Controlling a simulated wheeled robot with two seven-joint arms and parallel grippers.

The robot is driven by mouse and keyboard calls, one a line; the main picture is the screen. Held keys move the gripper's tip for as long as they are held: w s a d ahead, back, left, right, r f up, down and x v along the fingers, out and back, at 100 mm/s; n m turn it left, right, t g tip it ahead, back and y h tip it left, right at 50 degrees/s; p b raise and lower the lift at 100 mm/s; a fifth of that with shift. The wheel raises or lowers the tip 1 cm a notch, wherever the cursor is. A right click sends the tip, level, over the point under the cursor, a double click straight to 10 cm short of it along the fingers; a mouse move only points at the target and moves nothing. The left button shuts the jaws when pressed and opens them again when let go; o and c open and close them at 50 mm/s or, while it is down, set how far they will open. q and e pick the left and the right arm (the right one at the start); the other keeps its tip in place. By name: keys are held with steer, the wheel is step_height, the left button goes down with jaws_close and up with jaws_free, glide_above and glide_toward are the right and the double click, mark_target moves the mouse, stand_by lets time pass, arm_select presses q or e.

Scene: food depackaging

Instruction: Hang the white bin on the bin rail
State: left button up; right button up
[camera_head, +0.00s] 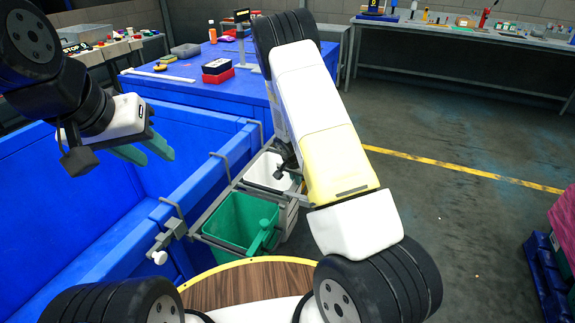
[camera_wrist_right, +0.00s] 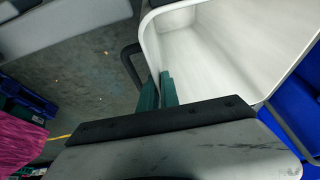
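The white bin (camera_head: 267,172) stands behind the green bin, beside the rail; my right arm partly covers it. I cannot tell whether its edge rests on the rail. The grey bin rail (camera_head: 213,207) hangs by hooks along the side of the blue container. In the right wrist view the white bin (camera_wrist_right: 208,52) fills the upper right. My right gripper (camera_wrist_right: 160,82) has its green fingers close together on either side of the bin's rim. My left gripper (camera_head: 146,152) is open and empty above the blue container.
A green bin (camera_head: 236,222) sits at the near end of the rail. The big blue container (camera_head: 205,170) lies to the left. A blue table (camera_head: 185,85) with small goods stands behind. The floor (camera_head: 440,215) to the right is mostly clear.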

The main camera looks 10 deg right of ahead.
steer(key=o, duration=0.4)
steer(key=s+a+r+n+y, duration=0.1)
steer(key=s+r, duration=0.4)
steer(key=r, duration=0.4)
steer(key=s+r+y, duration=0.1)
steer(key=s+r, duration=0.3)
steer(key=r, duration=0.6)
steer(key=s+a+r+n+y, duration=0.1)
steer(key=s+r, duration=0.4)
steer(key=r, duration=0.4)
steer(key=s+r+n, duration=0.2)
steer(key=s+r, duration=0.1)
steer(key=s, duration=0.3)
steer(key=s+a+r+n+t, duration=0.1)
steer(key=s+r, duration=0.3)
steer(key=s, duration=0.2)
steer(key=s+a+r+n+t+y, duration=0.1)
steer(key=s+r+n, duration=0.1)
steer(key=s+r, duration=0.2)
steer(key=s, duration=0.3)
steer(key=shift+a+n, duration=0.25)
steer(key=shift+n, duration=0.05)
